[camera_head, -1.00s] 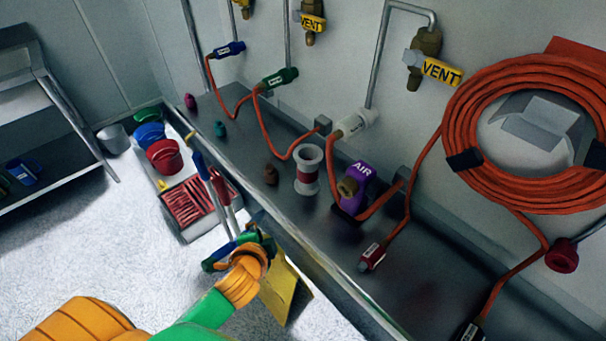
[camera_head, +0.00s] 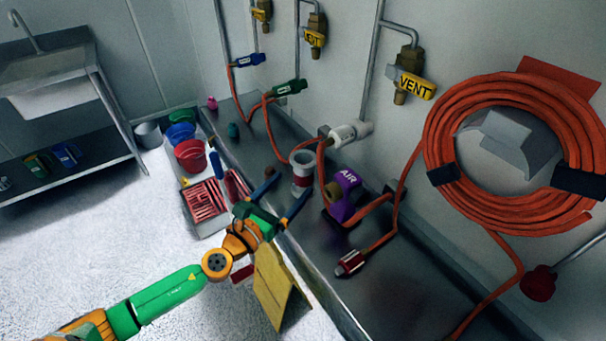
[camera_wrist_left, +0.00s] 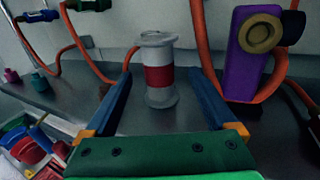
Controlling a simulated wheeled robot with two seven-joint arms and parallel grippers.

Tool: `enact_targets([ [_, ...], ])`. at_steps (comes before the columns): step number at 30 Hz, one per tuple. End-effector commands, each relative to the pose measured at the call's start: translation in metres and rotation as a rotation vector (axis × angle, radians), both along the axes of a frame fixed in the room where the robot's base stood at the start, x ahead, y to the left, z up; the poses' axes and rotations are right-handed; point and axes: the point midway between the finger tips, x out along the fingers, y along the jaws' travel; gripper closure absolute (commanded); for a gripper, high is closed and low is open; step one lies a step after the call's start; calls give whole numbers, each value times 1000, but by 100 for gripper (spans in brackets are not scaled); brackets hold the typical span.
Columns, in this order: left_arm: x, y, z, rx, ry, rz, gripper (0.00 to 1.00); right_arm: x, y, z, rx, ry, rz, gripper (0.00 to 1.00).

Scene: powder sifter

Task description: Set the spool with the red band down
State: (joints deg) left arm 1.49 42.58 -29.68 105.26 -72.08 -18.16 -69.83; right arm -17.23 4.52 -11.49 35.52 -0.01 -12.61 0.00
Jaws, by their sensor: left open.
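The spool with the red band (camera_head: 302,172) stands upright on the metal bench (camera_head: 335,265), a white spool with pale flanges. It also shows upright in the left wrist view (camera_wrist_left: 158,75), centred between the two blue fingers. My left gripper (camera_head: 293,184) is open, its fingers aimed at the spool from the bench's front edge. In the left wrist view the left gripper (camera_wrist_left: 160,74) has a clear gap on each side of the spool. I cannot tell how far the fingertips reach past it. My right gripper is not in view.
A purple AIR fitting (camera_head: 345,195) with an orange hose stands just right of the spool. A yellow folded sign (camera_head: 277,288) stands below my left wrist. Coloured buckets (camera_head: 190,155) stand at left.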

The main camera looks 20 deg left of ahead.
Motion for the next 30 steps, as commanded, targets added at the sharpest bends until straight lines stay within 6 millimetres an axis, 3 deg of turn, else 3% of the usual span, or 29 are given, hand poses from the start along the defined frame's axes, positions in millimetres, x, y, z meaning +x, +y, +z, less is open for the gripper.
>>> enact_targets([
  [10, 59, -13, -3, 3, -2, -1, 9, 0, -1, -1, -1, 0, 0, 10],
  [18, 66, -15, -3, 1, 2, -1, 9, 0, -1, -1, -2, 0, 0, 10],
  [20, 66, -15, -3, 1, 2, -1, 23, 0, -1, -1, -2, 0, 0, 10],
  [28, 66, -15, -3, 0, 1, -1, 96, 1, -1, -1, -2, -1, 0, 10],
  [30, 66, -15, -3, 1, 2, -1, 100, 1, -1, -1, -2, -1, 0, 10],
])
